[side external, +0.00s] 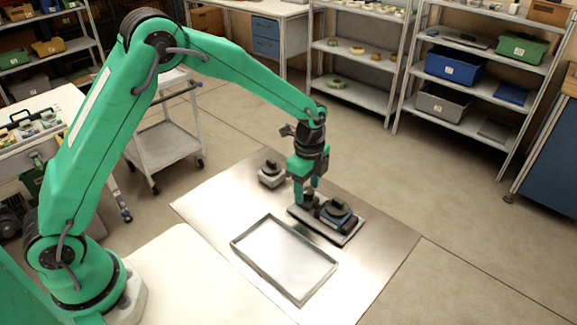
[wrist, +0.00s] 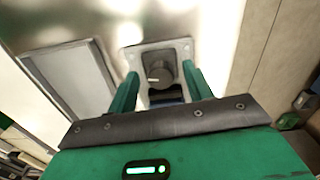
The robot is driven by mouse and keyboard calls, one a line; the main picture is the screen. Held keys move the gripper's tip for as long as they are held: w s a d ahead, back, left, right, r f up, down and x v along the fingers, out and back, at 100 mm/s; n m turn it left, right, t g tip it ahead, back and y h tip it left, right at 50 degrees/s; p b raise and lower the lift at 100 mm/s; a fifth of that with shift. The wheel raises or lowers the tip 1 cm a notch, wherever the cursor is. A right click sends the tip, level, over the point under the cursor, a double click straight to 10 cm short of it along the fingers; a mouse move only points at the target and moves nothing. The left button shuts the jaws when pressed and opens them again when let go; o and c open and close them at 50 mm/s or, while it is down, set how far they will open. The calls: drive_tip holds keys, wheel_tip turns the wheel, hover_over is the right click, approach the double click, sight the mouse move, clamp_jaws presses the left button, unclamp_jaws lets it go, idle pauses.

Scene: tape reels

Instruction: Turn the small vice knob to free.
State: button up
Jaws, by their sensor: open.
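A grey base plate (side external: 349,236) lies on the metal sheet. It carries a dark round knob (side external: 309,198) at its left end and a blue-and-black vice body (side external: 338,214) to the right. My gripper (side external: 307,187) points down over the left end of the plate. In the wrist view, the open green fingers (wrist: 159,70) stand on either side of the dark knob (wrist: 160,74), with gaps showing. A pale pointer mark on the knob points left. Any lettering is too small to read. The vice body is mostly hidden behind my gripper in the wrist view.
A shallow empty metal tray (side external: 240,242) lies in front of the plate; it also shows at left in the wrist view (wrist: 107,64). A separate grey unit with a dark top (side external: 271,174) stands behind left. The sheet's right side is clear. Shelves (side external: 350,92) stand well behind.

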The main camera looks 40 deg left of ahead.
drive_tip(key=shift+c, duration=0.2)
drive_tip(key=c, duration=0.9)
drive_tip(key=shift+c, duration=0.2)
